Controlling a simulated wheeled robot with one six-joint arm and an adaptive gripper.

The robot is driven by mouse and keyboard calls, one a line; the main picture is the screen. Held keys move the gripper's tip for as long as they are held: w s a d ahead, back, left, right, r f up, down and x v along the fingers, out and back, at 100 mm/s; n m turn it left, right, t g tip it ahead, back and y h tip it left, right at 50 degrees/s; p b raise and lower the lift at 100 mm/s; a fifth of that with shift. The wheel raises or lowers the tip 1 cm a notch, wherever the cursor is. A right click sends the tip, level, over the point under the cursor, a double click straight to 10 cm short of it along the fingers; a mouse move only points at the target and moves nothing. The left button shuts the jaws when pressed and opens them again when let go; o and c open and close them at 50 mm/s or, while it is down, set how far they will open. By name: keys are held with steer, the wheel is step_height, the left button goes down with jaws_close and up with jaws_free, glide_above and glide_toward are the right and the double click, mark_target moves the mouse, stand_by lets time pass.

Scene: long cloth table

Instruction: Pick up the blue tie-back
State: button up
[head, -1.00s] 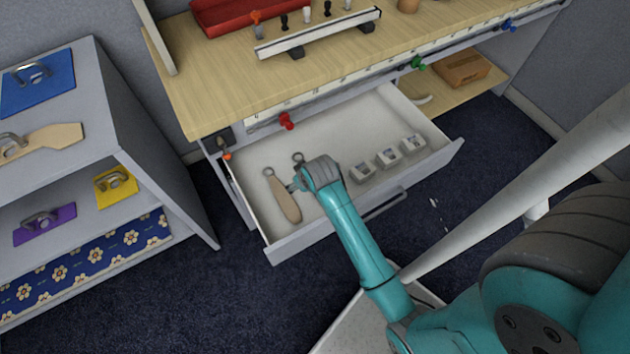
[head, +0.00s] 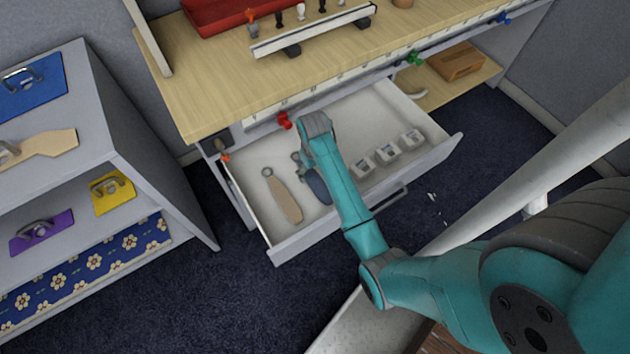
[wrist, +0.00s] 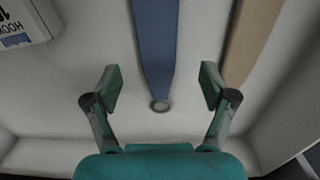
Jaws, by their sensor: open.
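The blue tie-back (head: 318,187) lies in the open drawer, to the right of a beige tie-back (head: 284,198). In the head view my arm covers part of it. In the wrist view the blue strap (wrist: 155,42) runs down from the top edge to a small metal ring (wrist: 160,106), which appears between my fingers. My gripper (wrist: 159,82) is open and empty, with one finger on each side of the strap's narrow end. I cannot tell how high the fingertips are above the drawer floor. In the head view the gripper is mostly hidden by my wrist.
The white drawer (head: 262,150) also holds several small white labelled boxes (head: 387,152) at right. The desk top (head: 225,75) overhangs the drawer's back, with a red hook (head: 284,121) at its edge. A grey shelf unit (head: 125,130) stands at left.

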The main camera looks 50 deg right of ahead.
mark_target(315, 181)
steer(key=shift+s+d+f, duration=0.1)
steer(key=shift+f, duration=2.55)
steer(key=c, duration=1.3)
